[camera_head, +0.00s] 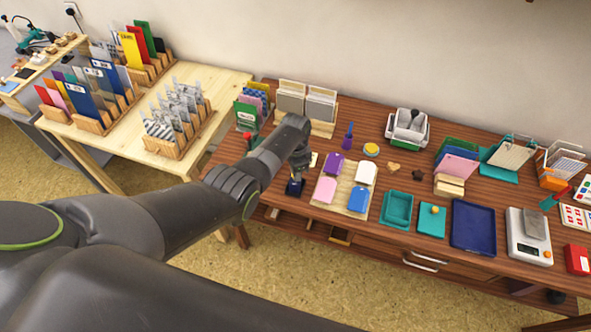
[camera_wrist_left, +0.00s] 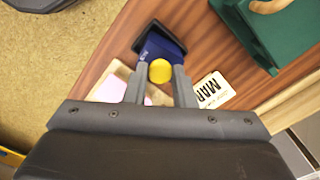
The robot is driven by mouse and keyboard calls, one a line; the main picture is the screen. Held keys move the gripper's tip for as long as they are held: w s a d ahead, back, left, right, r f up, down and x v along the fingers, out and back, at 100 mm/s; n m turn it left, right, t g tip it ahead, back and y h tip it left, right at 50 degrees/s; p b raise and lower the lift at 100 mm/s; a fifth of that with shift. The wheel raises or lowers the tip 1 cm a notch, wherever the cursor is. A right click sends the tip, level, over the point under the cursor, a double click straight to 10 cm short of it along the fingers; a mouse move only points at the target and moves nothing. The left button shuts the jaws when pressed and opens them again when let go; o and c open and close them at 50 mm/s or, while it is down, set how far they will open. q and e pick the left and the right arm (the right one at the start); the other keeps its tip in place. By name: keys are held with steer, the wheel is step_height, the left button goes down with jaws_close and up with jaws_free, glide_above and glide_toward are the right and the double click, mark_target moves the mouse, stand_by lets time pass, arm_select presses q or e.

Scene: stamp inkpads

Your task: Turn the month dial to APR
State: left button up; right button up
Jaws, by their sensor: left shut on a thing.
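A dark blue block-shaped stamp device (camera_wrist_left: 163,45) with a black end stands at the table's front edge, and it also shows in the head view (camera_head: 295,188). A round yellow dial (camera_wrist_left: 160,71) sits on its near side. My left gripper (camera_wrist_left: 160,76) reaches down to it with its two fingers closed on either side of the yellow dial; it also shows in the head view (camera_head: 297,176). A white card (camera_wrist_left: 212,90) with the letters MAR lies beside it. No month marking is readable on the dial. My right gripper is not in view.
A mat with purple, white, pink and blue pads (camera_head: 326,189) lies just right of the device. A teal tray (camera_head: 397,209) and a dark blue tray (camera_head: 473,227) stand further right. Card racks (camera_head: 306,101) stand behind my left wrist.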

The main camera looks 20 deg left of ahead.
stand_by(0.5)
arm_select(q)
steer(key=o, duration=1)
step_height(320, 180, up, 18)
steer(key=shift+f, duration=0.25)
steer(key=shift+f, duration=0.1)
steer(key=shift+c, duration=0.4)
